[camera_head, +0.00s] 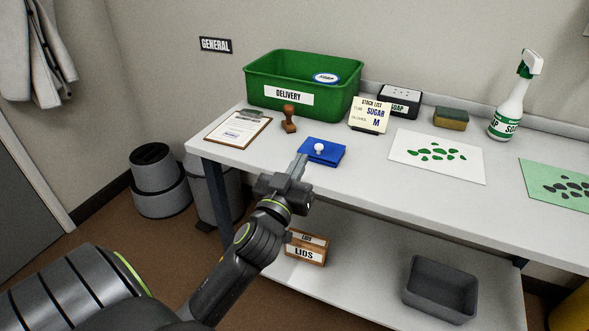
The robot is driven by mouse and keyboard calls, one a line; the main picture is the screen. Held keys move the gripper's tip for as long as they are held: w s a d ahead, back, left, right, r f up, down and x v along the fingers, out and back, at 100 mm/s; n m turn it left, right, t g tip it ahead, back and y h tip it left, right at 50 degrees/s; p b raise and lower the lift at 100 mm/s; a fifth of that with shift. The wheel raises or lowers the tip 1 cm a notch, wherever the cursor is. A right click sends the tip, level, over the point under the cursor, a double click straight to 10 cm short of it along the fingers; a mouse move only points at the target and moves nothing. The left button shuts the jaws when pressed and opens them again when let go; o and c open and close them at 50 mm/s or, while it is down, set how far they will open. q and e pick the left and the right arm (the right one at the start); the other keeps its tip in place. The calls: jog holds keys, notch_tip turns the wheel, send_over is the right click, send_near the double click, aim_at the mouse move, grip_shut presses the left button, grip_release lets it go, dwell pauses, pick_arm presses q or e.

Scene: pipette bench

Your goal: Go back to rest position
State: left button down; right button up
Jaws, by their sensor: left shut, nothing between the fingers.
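My left gripper (302,160) is shut and empty. Its fingertips overlap the left edge of a blue block (327,157) with a white round knob (320,148) on top, near the front edge of the table. Whether the tips touch the block or hover in front of it I cannot tell. My left arm reaches up from the bottom left. My right gripper does not show.
The white table (374,181) holds a green delivery bin (340,98), a clipboard (232,133), a stamp (289,120), a stock list card (370,116), a sponge (450,119) and a spray bottle (507,111). Below are a lids box (311,252) and grey tub (438,287). Bins stand left.

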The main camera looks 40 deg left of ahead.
pick_arm(q)
jog(key=s+a+f+g, duration=0.2)
jog(key=s+f+g, duration=0.75)
jog(key=f, duration=0.55)
jog(key=s+d+f+m+g+h, duration=0.25)
jog(key=s+f, duration=0.25)
jog(key=s, duration=0.3)
jog(key=s+d+f+m+g+h, duration=0.1)
jog(key=s+d+f+g, duration=0.3)
jog(key=s, duration=0.4)
jog(key=s+f+n+g+h, duration=0.1)
jog(key=s+f+g, duration=0.25)
jog(key=f, duration=2.15)
jog(key=s+a+p, duration=0.1)
jog(key=s+p, duration=1)
jog(key=p, duration=0.5)
jog(key=shift+s+a+r+m+t+p, duration=0.15)
jog(key=shift+s+a+m+t+p, duration=0.1)
jog(key=shift+a+m+t+p, duration=0.1)
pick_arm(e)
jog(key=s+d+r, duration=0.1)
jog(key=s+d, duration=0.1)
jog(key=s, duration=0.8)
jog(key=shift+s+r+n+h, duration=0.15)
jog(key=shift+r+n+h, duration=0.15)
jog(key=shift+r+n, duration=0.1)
